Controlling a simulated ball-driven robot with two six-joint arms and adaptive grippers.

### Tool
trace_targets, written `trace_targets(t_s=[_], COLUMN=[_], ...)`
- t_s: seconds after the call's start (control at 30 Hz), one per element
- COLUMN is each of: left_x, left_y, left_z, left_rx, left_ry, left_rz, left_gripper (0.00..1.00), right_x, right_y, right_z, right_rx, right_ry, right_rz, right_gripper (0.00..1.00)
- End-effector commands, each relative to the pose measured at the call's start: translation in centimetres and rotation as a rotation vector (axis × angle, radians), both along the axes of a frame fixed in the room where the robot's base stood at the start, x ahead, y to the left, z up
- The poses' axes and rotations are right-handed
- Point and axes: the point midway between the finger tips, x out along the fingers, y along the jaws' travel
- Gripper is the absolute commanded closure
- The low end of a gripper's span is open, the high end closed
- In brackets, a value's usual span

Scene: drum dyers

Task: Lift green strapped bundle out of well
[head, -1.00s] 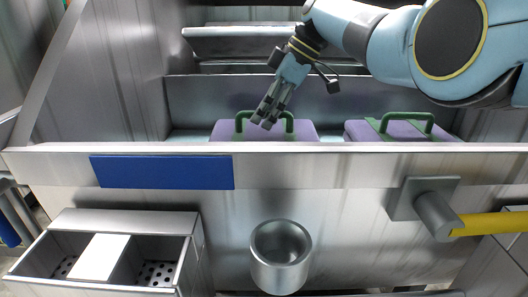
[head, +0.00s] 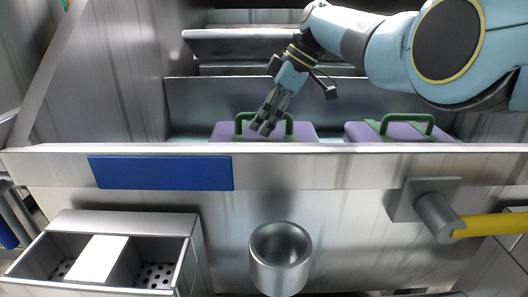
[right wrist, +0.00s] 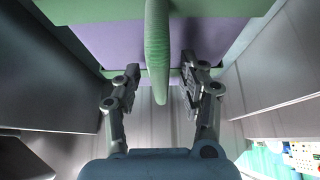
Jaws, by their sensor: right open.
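Two purple bundles with green straps and green handles sit in the well behind the metal front wall. My right gripper (head: 268,122) is at the handle of the left bundle (head: 222,132). In the right wrist view the open fingers (right wrist: 158,82) stand on both sides of the green handle (right wrist: 157,50), with gaps visible beside it. The purple body (right wrist: 115,40) of that bundle is beyond. The other bundle (head: 392,131) stands to the right, apart from the gripper. The front wall hides the bundles' lower parts. My left gripper is not in view.
The well's front rim (head: 350,148) runs across in front of the bundles. A blue plate (head: 160,172) is on the front wall. Below are a metal cup (head: 280,258), a two-part bin (head: 100,258) and a yellow bar (head: 490,224).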

Motion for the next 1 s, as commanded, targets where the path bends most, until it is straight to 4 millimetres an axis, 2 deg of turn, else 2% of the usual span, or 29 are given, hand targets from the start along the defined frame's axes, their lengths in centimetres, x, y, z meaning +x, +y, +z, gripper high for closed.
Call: trace_targets(t_s=[0.1, 0.4, 1.0], left_x=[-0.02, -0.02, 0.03], left_y=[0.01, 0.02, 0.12], left_z=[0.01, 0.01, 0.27], left_rx=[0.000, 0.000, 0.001], left_ry=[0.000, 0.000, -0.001], left_rz=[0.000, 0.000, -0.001], left_gripper=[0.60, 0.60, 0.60], right_x=[0.00, 0.00, 0.12], right_y=[-0.01, -0.01, 0.04], right_z=[0.00, 0.00, 0.82], right_rx=[0.000, 0.000, 0.002], right_ry=[0.000, 0.000, -0.005], right_rz=[0.000, 0.000, -0.001], right_gripper=[0.61, 1.00, 1.00])
